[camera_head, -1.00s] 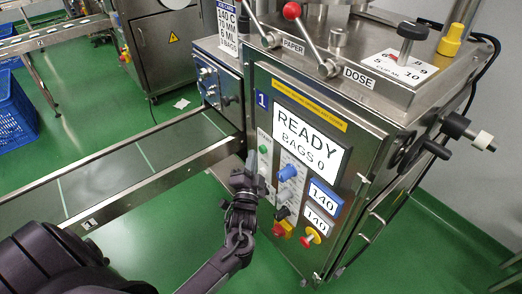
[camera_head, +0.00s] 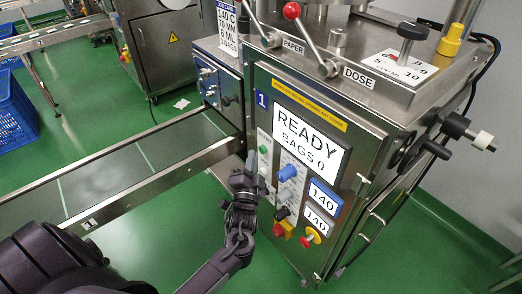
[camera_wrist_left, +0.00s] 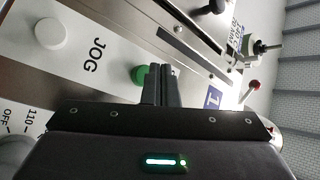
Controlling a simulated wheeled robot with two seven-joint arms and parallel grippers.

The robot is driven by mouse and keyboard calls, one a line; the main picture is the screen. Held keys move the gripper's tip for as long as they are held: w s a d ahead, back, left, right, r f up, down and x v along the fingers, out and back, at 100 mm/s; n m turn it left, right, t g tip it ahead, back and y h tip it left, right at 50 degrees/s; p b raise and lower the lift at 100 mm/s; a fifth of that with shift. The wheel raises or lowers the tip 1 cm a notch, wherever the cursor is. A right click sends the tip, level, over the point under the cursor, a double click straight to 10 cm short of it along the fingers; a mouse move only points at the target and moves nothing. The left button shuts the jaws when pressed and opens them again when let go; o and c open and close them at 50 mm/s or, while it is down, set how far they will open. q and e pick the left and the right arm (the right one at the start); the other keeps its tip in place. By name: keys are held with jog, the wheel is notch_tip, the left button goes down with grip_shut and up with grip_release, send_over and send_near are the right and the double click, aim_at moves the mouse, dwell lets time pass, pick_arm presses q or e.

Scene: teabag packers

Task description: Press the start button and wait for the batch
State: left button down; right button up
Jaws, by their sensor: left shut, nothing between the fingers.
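The packing machine (camera_head: 258,80) carries a screen (camera_head: 309,144) reading READY, BAGS 0. A green button (camera_head: 263,149) sits on its front panel, left below the screen. My left gripper (camera_head: 252,160) is shut and empty, close in front of the panel beside the green button. In the left wrist view the closed fingertips (camera_wrist_left: 160,78) overlap the right edge of the green button (camera_wrist_left: 138,74). I cannot tell whether they touch it. A white button (camera_wrist_left: 50,32) by the JOG label is further left there. My right gripper is not in view.
A conveyor (camera_head: 130,168) runs out to the left. A blue crate (camera_head: 14,115) stands on the green floor, which is open at lower right.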

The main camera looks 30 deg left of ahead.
pick_arm(q)
jog(key=shift+w, duration=0.2)
dwell(0.4)
jog(key=shift+w+d, duration=0.15)
jog(key=shift+w, duration=0.1)
